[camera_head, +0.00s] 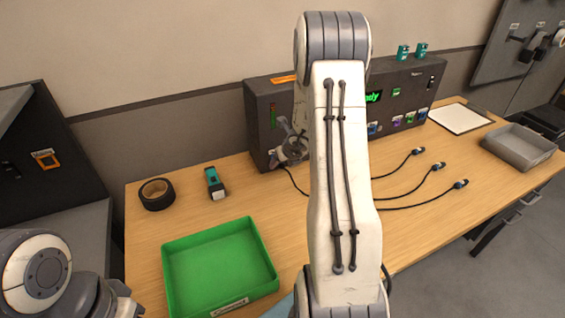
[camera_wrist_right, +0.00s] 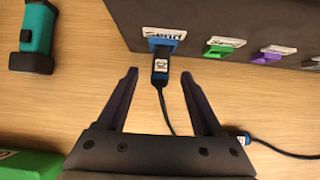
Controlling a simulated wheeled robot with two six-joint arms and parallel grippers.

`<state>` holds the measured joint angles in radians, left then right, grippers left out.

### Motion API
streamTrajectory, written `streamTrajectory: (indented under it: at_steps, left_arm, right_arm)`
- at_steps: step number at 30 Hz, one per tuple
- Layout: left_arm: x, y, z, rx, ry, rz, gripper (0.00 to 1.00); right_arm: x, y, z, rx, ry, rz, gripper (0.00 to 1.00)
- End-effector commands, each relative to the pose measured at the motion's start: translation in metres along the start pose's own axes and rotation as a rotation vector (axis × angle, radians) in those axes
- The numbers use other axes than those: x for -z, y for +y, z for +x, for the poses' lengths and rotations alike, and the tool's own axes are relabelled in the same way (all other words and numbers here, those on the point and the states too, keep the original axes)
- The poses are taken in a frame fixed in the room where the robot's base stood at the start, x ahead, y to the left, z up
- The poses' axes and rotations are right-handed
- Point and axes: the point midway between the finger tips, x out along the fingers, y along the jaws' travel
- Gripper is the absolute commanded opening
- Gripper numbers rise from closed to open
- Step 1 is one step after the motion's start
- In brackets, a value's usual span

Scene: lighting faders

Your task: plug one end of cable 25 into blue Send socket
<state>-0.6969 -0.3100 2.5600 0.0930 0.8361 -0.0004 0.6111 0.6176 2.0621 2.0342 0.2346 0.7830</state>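In the right wrist view, the blue Send socket (camera_wrist_right: 165,41) is low on the dark console's front. A black plug of cable 25 (camera_wrist_right: 161,66), with a white number label, stands straight at this socket and appears seated in it. Its black cable trails back over the table. My right gripper (camera_wrist_right: 160,75) is open, one finger on each side of the plug, with gaps on both sides. In the head view my right gripper (camera_head: 290,150) is at the console's left end; the socket is hidden there. My left gripper (camera_head: 122,298) shows only partly at the bottom left.
The console (camera_head: 262,115) has other coloured sockets. Several cable plugs (camera_head: 439,166) lie on the table at right. A green tray (camera_head: 175,285), black tape roll (camera_head: 157,194) and teal torch (camera_head: 214,183) are at left. A grey bin (camera_head: 520,148) is far right.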

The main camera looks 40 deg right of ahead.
Motion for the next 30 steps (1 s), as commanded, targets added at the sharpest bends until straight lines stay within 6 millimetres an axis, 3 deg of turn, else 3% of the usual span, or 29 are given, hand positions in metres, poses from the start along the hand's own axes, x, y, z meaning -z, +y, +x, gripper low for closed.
streamTrajectory:
  at_steps: [8,21,30]
  left_arm:
    - [0.000,0.000,-0.002,0.000,0.000,0.000,0.50]
    - [0.002,0.002,-0.029,0.000,0.000,0.000,0.50]
    - [0.002,0.003,-0.035,0.000,0.000,0.000,0.50]
  right_arm:
    - [-0.001,0.000,-0.006,0.001,-0.001,0.001,0.68]
    - [-0.002,-0.001,-0.087,0.002,-0.001,0.001,0.68]
    - [0.000,0.000,-0.105,0.000,0.001,0.000,0.68]
